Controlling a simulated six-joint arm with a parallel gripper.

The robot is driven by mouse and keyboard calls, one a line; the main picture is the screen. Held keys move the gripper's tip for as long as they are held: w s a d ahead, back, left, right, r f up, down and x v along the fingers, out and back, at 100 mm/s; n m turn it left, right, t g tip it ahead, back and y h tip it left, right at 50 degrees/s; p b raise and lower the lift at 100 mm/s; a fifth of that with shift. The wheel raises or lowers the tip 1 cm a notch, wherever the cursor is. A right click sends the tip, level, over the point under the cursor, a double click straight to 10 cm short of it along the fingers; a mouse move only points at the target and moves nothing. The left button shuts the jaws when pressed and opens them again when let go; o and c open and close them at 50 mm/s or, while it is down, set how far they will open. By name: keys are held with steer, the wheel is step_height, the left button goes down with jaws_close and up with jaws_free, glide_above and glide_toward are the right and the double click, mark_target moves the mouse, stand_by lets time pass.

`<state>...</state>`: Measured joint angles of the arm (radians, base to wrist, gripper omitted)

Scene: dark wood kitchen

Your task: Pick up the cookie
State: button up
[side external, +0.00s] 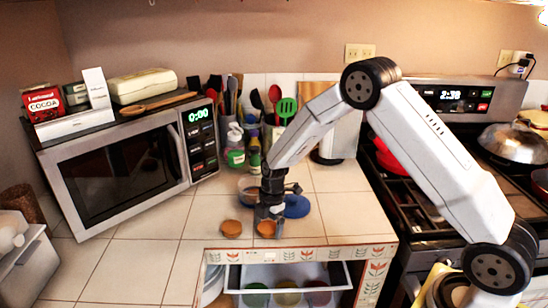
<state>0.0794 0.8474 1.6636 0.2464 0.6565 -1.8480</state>
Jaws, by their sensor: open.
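Two small round orange-brown things that look like cookies are on the white tiled counter in the side external view. The left cookie (231,228) lies clear of my gripper. The right cookie (266,228) is right at my fingertips and partly hidden by them. My gripper (268,218) is open and points down at the counter, low over the right cookie. I cannot tell whether the fingers touch it.
A blue round lid or dish (297,207) lies just right of my gripper, and a bowl (249,188) stands behind it. A microwave (120,165) fills the left. An open drawer (290,275) is below the counter edge. The stove (410,190) is at right.

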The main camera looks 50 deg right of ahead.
stand_by(0.3)
steer(key=c, duration=1.1)
steer(key=shift+o, duration=0.2)
steer(key=shift+r, duration=0.1)
steer(key=shift+r, duration=0.7)
steer(key=s+r, duration=1.1)
steer(key=s, duration=0.3)
steer(key=shift+a+r, duration=0.15)
steer(key=shift+r, duration=0.05)
